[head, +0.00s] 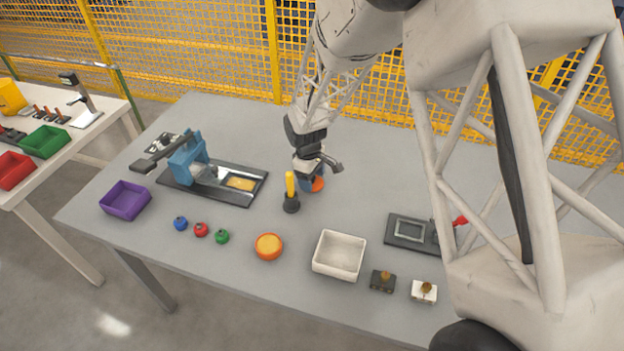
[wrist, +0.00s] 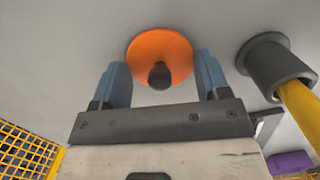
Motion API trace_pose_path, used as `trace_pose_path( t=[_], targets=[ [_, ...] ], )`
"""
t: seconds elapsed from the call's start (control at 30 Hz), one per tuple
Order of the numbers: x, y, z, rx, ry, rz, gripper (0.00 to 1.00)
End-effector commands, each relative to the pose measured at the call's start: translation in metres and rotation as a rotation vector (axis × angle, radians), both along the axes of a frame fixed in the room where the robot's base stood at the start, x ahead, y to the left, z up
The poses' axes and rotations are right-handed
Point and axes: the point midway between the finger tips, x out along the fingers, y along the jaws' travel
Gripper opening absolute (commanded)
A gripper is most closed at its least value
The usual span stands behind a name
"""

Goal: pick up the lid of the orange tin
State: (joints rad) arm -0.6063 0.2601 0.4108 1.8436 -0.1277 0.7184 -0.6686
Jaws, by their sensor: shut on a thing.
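The lid of the orange tin is an orange disc with a dark knob in the middle (wrist: 148,48). It lies between the two blue fingers of my gripper (wrist: 160,78), which are shut on its edges in the wrist view. In the head view my gripper (head: 311,187) points down at the back middle of the table, and part of the orange lid (head: 318,184) shows beside the fingers. I cannot tell whether the lid touches the table. The round orange tin (head: 269,246) stands apart near the front edge, with a lighter orange top.
A dark cup with a yellow handle (head: 291,204) stands close to my gripper's left. A white bin (head: 339,255) is to the tin's right. A blue press (head: 188,158), a purple bin (head: 125,200) and small coloured knobs (head: 201,230) are left.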

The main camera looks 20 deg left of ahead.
Motion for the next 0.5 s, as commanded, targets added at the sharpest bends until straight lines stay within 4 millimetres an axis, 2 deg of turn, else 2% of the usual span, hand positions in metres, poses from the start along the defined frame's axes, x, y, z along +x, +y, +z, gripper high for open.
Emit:
trace_pose_path(
  t=[0.23, 0.5],
  targets=[
    [0.0, 0.0, 0.019, 0.001, -0.001, 0.0, 0.47],
    [0.0, 0.0, 0.059, 0.002, -0.002, -0.001, 0.47]
  ],
)
